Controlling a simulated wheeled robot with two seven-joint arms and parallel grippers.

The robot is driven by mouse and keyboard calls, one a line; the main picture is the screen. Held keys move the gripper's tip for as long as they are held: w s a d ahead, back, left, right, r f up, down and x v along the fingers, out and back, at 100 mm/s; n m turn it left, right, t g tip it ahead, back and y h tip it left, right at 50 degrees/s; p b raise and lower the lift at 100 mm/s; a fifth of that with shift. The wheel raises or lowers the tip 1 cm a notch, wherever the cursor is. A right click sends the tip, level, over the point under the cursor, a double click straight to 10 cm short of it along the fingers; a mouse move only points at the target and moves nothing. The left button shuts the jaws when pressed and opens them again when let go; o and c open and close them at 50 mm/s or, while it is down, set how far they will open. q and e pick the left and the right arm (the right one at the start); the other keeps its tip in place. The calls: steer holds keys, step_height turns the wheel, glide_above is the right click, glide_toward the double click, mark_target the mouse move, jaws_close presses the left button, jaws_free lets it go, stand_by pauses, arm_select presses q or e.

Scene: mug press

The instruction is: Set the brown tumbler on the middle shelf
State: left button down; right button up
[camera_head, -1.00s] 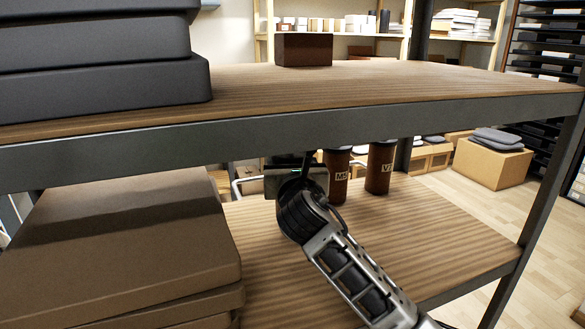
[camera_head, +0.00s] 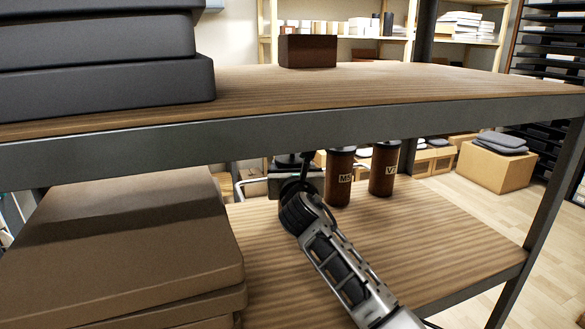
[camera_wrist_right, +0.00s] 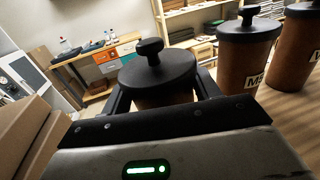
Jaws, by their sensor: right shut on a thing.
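My right gripper (camera_head: 293,180) is between the upper and middle shelves, over the back of the middle shelf (camera_head: 440,225). In the right wrist view its two fingers (camera_wrist_right: 163,92) are shut around a brown tumbler (camera_wrist_right: 165,100) with a black knobbed lid. The tumbler looks upright. In the head view the gripper hides most of it, and a dark lid shows just above the gripper. I cannot tell whether its base touches the shelf. My left gripper is not in view.
Two labelled brown tumblers (camera_head: 340,178) (camera_head: 383,170) with dark lids stand just right of the gripper. Stacked brown boxes (camera_head: 130,240) fill the shelf's left. The upper shelf's edge (camera_head: 300,125) runs overhead. The shelf's front right is clear.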

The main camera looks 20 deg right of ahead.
steer(key=o, duration=1.6)
steer(key=shift+f, duration=0.15)
steer(key=shift+c, duration=0.2)
steer(key=v, duration=1.2)
steer(key=shift+r, duration=0.25)
